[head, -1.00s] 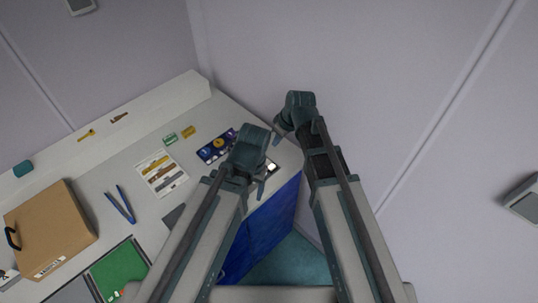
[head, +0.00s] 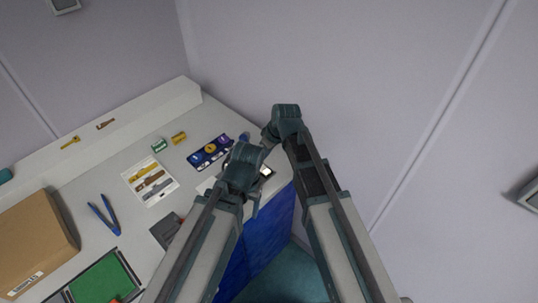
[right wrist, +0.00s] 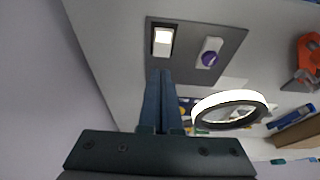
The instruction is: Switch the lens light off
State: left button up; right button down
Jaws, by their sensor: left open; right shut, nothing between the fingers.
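The ring-shaped lens light (right wrist: 230,107) glows white to the right of the fingers. In the head view my left gripper (head: 253,200) is open and empty near the bench's right edge, partly hidden by its own wrist. The left arm hides most of the panel there.
A plain wall (head: 400,100) stands close behind my right arm.

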aim_at(263, 168)
jog(key=b+x, duration=0.1)
jog(key=x, duration=0.1)
jog(key=b+x, duration=0.4)
jog(key=shift+s+d+f, duration=0.25)
jog(key=shift+f, duration=0.05)
jog(key=shift+w+a, duration=0.1)
jog(key=shift+w, duration=0.05)
jog(key=shift+f, duration=0.15)
jog(key=shift+s+g+h, duration=0.2)
jog(key=shift+g+h, duration=0.1)
jog(key=shift+s+d, duration=0.3)
jog(key=shift+d, duration=0.05)
jog(key=shift+s+d, duration=0.2)
jog(key=shift+d, duration=0.1)
